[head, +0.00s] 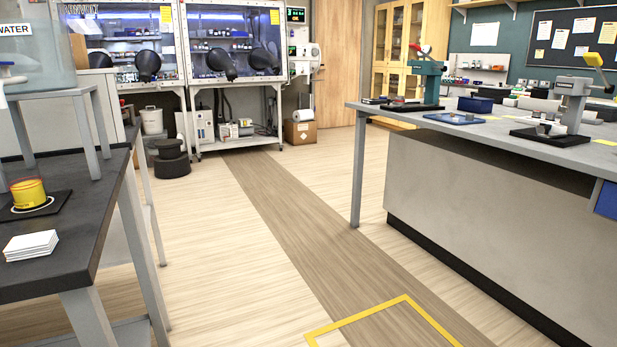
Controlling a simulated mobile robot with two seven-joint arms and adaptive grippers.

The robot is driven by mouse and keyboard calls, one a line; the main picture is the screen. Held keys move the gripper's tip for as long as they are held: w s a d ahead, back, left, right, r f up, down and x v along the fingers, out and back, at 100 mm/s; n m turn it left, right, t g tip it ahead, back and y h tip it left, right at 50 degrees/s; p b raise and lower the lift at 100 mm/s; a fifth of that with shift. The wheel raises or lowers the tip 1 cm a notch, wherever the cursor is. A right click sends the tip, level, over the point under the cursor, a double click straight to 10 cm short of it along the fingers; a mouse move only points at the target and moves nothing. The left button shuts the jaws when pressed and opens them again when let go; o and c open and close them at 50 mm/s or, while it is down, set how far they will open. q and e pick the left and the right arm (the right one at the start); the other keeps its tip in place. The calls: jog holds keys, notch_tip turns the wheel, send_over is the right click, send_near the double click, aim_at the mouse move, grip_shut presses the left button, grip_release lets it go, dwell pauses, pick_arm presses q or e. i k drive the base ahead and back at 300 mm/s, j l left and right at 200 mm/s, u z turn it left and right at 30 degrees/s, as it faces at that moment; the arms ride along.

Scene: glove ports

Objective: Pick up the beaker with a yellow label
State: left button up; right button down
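A small round yellow container (28,194) with a reddish rim stands upright on a black mat (62,198) on the dark table (98,205) at the left. It may be the beaker with a yellow label, but I cannot make out a separate label. Neither of my grippers is in view.
A white stack of cards (31,245) lies in front of the mat. A grey raised stand (97,120) is behind it. A grey bench (480,215) with several devices is at the right. Open floor (225,265) with a yellow taped outline (365,316) lies between.

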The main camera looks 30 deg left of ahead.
aim_at(24, 179)
jog(key=i+l+u, duration=0.2)
jog(key=i, duration=0.4)
jog(key=i+l+u, duration=0.2)
jog(key=i+l, duration=0.3)
jog(key=i+j+u, duration=0.1)
jog(key=i+u, duration=0.2)
jog(key=u, duration=0.15)
jog(key=i+u, duration=0.3)
jog(key=u, duration=0.15)
jog(key=i+l+u, duration=0.15)
jog(key=i+u, duration=0.15)
jog(key=u, duration=0.15)
jog(key=i+l+u, duration=0.2)
jog(key=u, duration=0.25)
jog(key=i+l+u, duration=0.45)
jog(key=l+u, duration=0.25)
jog(key=u, duration=0.15)
jog(key=i+l+u, duration=0.2)
jog(key=l+u, duration=0.7)
